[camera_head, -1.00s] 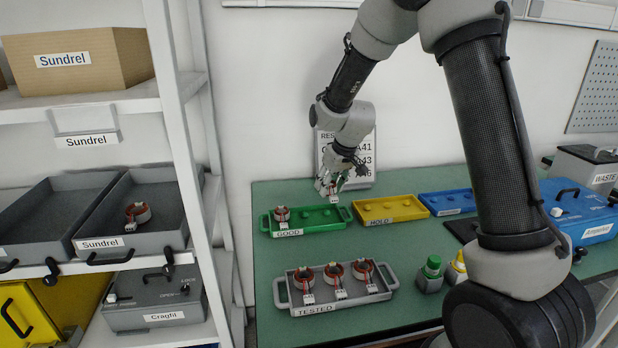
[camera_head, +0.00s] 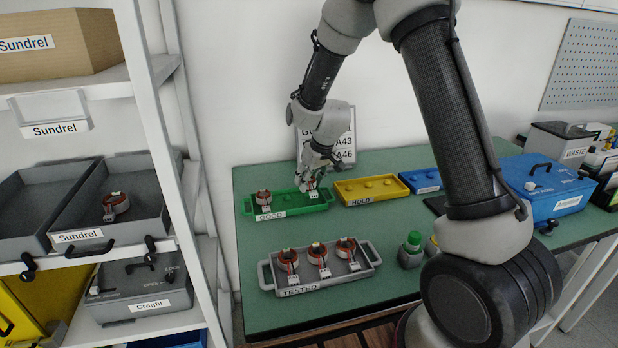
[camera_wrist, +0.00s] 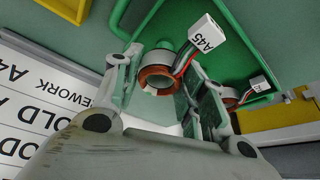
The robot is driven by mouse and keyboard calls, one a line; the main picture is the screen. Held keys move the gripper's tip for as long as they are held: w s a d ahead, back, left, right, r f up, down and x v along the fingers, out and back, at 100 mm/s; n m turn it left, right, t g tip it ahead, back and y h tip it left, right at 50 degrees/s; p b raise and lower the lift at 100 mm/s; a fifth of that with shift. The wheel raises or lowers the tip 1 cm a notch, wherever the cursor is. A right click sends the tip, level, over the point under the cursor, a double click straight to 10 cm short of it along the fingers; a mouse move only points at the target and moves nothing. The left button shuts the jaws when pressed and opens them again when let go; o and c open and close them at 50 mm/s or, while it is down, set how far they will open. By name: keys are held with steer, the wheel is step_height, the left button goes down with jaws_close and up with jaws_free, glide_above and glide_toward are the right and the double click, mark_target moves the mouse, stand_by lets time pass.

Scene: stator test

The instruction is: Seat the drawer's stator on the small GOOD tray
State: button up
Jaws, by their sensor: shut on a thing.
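The green GOOD tray (camera_head: 300,209) lies at the back left of the table. One stator (camera_head: 264,198) sits at its left end and also shows in the wrist view (camera_wrist: 229,97). My gripper (camera_head: 313,178) is over the right part of the tray. In the wrist view my gripper (camera_wrist: 165,92) is shut on a copper-and-grey stator (camera_wrist: 158,77) with a white A45 tag. I cannot tell whether the held stator touches the tray; the fingers partly hide it. Another stator (camera_head: 115,204) lies in the open right-hand Sundrel drawer (camera_head: 150,222) on the shelf.
The yellow HOLD tray (camera_head: 372,197) stands right of the GOOD tray, with a blue tray (camera_head: 420,187) beyond it. The grey TESTED tray (camera_head: 335,280) with several stators is in front. A sign (camera_head: 338,140) stands close behind my gripper. A green-capped bottle (camera_head: 412,248) stands right of the TESTED tray.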

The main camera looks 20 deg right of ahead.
steer(key=shift+f, duration=0.7)
steer(key=shift+f, duration=0.15)
steer(key=o, duration=0.9)
steer(key=shift+r, duration=2.5)
steer(key=o, duration=0.6)
